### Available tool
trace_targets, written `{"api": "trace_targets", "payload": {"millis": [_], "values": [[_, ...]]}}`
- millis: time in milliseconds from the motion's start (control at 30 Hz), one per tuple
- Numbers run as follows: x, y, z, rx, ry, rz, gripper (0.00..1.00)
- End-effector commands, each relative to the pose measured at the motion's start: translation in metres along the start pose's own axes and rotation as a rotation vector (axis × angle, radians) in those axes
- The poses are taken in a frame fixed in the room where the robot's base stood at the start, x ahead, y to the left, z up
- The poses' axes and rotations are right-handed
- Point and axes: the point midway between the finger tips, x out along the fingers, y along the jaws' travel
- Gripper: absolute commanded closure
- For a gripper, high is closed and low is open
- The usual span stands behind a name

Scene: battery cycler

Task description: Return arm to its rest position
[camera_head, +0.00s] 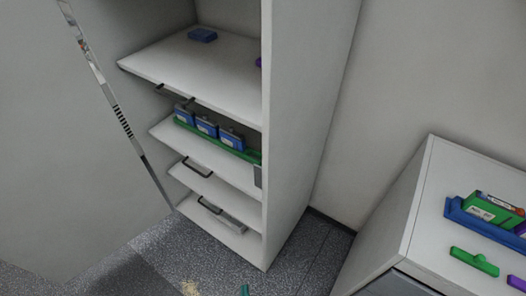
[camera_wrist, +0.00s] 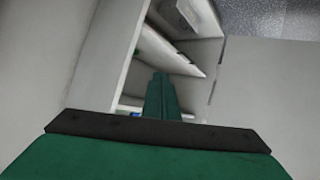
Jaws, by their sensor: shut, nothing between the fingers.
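My gripper (camera_wrist: 160,92) shows in the wrist view, its green fingers together and empty. It points toward the open cabinet (camera_wrist: 122,65), whose side wall and shelves show around it. In the head view a small green tip shows at the bottom edge; I cannot tell for sure if it is my gripper. The rest of my arm is not in the head view.
The tall cabinet (camera_head: 312,100) has several shelves. Blue battery units (camera_head: 207,127) stand in a green tray (camera_head: 250,155) on a middle shelf. A blue block (camera_head: 202,35) lies on the top shelf. A white cabinet (camera_head: 430,215) at right bears a blue holder (camera_head: 480,222) and a green piece (camera_head: 474,262).

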Motion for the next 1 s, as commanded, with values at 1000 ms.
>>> {"api": "trace_targets", "payload": {"millis": [1000], "values": [[-0.191, 0.066, -0.105, 0.214, 0.253, 0.129, 1.0]]}}
